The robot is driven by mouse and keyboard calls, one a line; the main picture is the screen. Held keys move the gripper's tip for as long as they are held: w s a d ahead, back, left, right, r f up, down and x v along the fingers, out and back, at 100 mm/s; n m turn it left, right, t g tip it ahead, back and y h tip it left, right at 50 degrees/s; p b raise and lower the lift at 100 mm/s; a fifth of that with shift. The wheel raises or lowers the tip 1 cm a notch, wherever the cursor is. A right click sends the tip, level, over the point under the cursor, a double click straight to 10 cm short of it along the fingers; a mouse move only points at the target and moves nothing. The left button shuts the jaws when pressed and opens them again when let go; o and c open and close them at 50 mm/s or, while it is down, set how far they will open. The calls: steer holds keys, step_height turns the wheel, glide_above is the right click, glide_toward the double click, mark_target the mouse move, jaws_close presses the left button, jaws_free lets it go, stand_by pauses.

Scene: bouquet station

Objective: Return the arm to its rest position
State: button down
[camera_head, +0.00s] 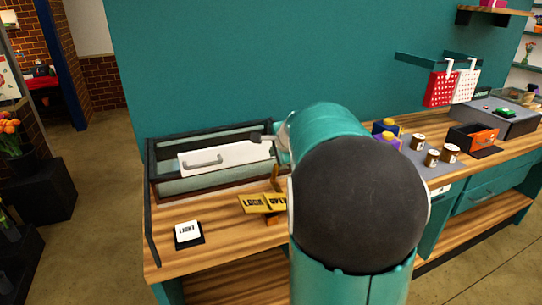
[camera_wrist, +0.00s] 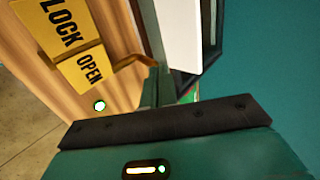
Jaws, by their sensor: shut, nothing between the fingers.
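My arm, teal with a dark round joint, fills the middle of the head view and hides part of the bench behind it. It reaches toward the glass-sided case (camera_head: 152,172) on the wooden bench. My gripper (camera_wrist: 155,88) shows in the wrist view beyond its dark-edged teal body; it is shut and holds nothing. In the head view its fingers are mostly hidden by the arm. The yellow LOCK and OPEN sign (camera_head: 254,204) stands in front of the case, and it also shows in the wrist view (camera_wrist: 75,45), left of my gripper.
A white panel with a grey handle (camera_head: 205,161) is at the case. A white LIGHT button (camera_head: 187,231) sits at the bench's front left. A teal wall stands behind.

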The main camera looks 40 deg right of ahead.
steer(key=shift+v, duration=2)
steer(key=s+a+n+g+y, duration=0.1)
steer(key=s+a+n, duration=0.35)
steer(key=a, duration=0.45)
steer(key=s+a+f+n+y, duration=0.1)
steer(key=s+a+n, duration=0.35)
steer(key=a, duration=0.45)
steer(key=s+a+n+g+y, duration=0.1)
steer(key=s+a+n, duration=0.2)
steer(key=a+n, duration=0.45)
steer(key=s+a+f+n+g, duration=0.1)
steer(key=s+a+f+n, duration=0.3)
steer(key=s, duration=0.5)
steer(key=a, duration=0.2)
steer(key=shift+s+a+n, duration=0.3)
steer(key=shift+a+n, duration=0.05)
